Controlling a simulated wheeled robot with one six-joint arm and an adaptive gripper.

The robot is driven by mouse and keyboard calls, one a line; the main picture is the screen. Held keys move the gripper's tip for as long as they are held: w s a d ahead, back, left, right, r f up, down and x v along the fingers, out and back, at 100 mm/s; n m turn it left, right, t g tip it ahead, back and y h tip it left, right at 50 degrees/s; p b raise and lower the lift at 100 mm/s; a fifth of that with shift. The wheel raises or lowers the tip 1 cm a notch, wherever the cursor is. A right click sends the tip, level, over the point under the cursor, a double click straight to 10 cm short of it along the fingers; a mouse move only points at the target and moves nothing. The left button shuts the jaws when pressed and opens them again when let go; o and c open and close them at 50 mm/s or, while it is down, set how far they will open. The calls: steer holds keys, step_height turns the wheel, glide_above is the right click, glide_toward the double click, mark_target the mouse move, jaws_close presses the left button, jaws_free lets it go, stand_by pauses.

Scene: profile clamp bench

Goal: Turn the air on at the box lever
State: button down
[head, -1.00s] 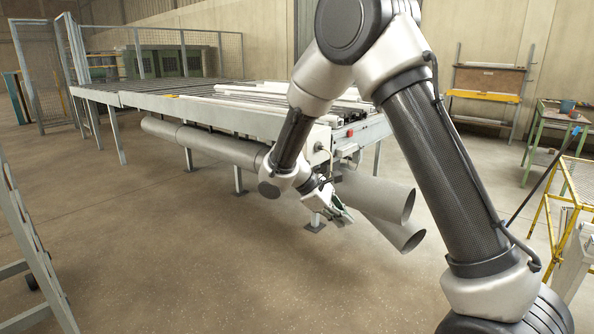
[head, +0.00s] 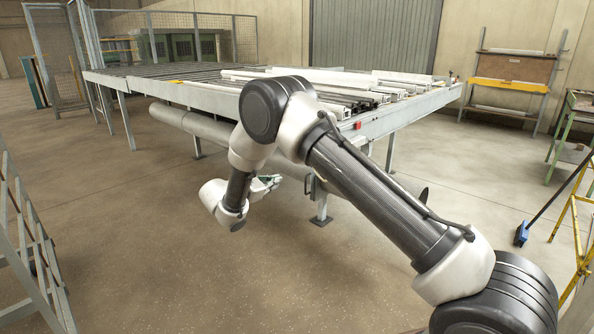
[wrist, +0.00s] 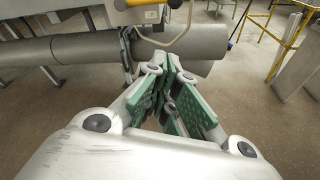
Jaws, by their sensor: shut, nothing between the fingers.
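My gripper (head: 268,184) is low beside the bench, in front of the large grey pipes under it. In the wrist view its green-padded fingers (wrist: 171,72) are shut with nothing between them. Past the fingertips, at the top edge of the wrist view, a yellow part (wrist: 145,2) shows above a small pale part (wrist: 151,15) with a thin hose looping round it. These may belong to the air box and its lever, but they are cut off, so I cannot tell the lever's position. In the head view my arm hides that area.
The roller bench (head: 215,97) carries pale profiles (head: 340,79) and has a red button (head: 358,124) at its near end. A grey pipe (wrist: 85,47) runs close ahead of the fingers. A blue broom (head: 521,235) and yellow frame (head: 572,215) stand right. The floor left is open.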

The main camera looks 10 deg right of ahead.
steer(key=w+d+r, duration=0.1)
steer(key=w+d, duration=0.5)
steer(key=d, duration=0.3)
steer(key=shift+w+d, duration=0.2)
steer(key=shift+d, duration=0.2)
steer(key=shift+r, duration=0.1)
steer(key=shift+r+n, duration=0.2)
steer(key=shift+n, duration=0.1)
